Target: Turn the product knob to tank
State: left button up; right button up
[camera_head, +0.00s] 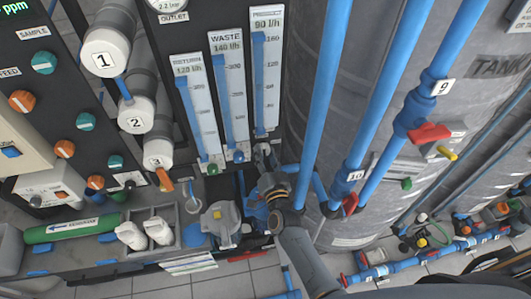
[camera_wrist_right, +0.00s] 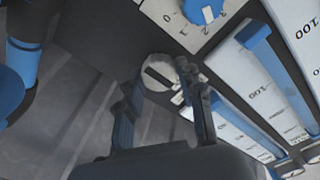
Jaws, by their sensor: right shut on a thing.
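The product flow meter (camera_head: 267,75) is the rightmost of three gauges on the dark panel in the head view. My right gripper (camera_head: 264,157) is just below it, at the panel's lower right edge. In the right wrist view, a round pale knob (camera_wrist_right: 158,72) with a dark slot sits between the fingertips of my right gripper (camera_wrist_right: 160,88). I take it to be the product knob; the gripper is shut on it. In the head view my gripper hides the knob, so I cannot read which way it points there. My left gripper is not in view.
The grey tank (camera_head: 400,120) and a vertical blue pipe (camera_head: 323,90) stand close to the right of my right arm. Red valve handles (camera_head: 430,132) stick out on the pipes. A blue dial (camera_wrist_right: 204,10) is near the knob.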

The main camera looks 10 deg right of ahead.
dwell(0.3)
jog(key=o, duration=1.2)
jog(key=shift+s, duration=0.1)
jog(key=s, duration=1.1)
jog(key=shift+s, duration=0.4)
jog(key=shift+a+n, duration=0.1)
jog(key=shift+n, duration=0.2)
